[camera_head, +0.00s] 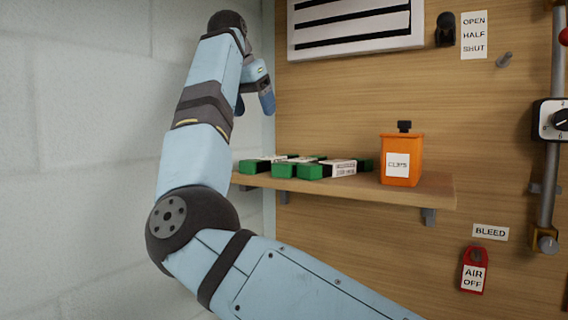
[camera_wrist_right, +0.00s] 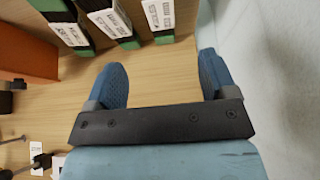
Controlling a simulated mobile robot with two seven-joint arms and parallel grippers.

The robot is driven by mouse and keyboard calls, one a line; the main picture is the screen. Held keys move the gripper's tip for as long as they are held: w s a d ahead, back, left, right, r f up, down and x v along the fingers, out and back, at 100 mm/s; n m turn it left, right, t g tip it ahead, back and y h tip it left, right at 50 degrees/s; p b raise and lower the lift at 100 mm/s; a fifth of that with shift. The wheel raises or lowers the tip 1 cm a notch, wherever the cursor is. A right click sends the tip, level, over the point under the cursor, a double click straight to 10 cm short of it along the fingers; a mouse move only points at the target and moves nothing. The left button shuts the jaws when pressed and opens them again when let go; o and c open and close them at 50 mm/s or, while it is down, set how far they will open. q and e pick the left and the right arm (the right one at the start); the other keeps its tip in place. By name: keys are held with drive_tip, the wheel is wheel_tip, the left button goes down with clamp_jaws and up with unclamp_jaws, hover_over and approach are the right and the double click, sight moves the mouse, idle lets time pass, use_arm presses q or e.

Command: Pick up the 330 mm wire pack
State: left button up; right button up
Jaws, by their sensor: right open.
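Several green-and-white wire packs (camera_head: 316,170) lie on the wooden shelf (camera_head: 420,187). Their label print is too small to read, so I cannot tell which one is the 330 mm pack. In the right wrist view, packs (camera_wrist_right: 160,16) show along the top edge, beyond the fingertips. My right gripper (camera_head: 254,103) is above the shelf's left end, near the corner with the wall. In the wrist view its two blue fingers (camera_wrist_right: 164,80) are spread apart with nothing between them. My left gripper is in neither view.
An orange CLIPS box (camera_head: 402,160) stands on the shelf right of the packs, and shows at the wrist view's left (camera_wrist_right: 24,52). A pale wall (camera_head: 80,150) is close on the left. A slotted white panel (camera_head: 355,26) hangs above the shelf.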

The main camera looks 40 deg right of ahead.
drive_tip(key=p, duration=0.2)
hover_over(272, 157)
drive_tip(key=a, duration=0.3)
drive_tip(key=f, duration=0.7)
drive_tip(key=shift+s+d, duration=0.15)
drive_tip(key=shift+d, duration=0.1)
drive_tip(key=shift+d+f, duration=0.3)
drive_tip(key=shift+f, duration=0.05)
drive_tip(key=p+x, duration=0.2)
drive_tip(key=x, duration=0.1)
drive_tip(key=shift+d+f, duration=0.15)
drive_tip(key=shift+f, duration=0.1)
drive_tip(key=shift+w+d+f, duration=0.25)
drive_tip(key=shift+w+f, duration=0.05)
drive_tip(key=shift+f, duration=0.15)
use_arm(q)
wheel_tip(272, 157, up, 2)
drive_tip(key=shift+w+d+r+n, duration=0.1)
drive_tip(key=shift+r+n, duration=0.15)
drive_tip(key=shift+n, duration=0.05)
use_arm(e)
drive_tip(key=shift+s, duration=0.1)
drive_tip(key=shift+c, duration=0.2)
drive_tip(key=shift+a, duration=0.15)
drive_tip(key=c, duration=1.1)
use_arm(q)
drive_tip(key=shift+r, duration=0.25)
use_arm(e)
drive_tip(key=shift+r, duration=0.1)
drive_tip(key=shift+c, duration=0.8)
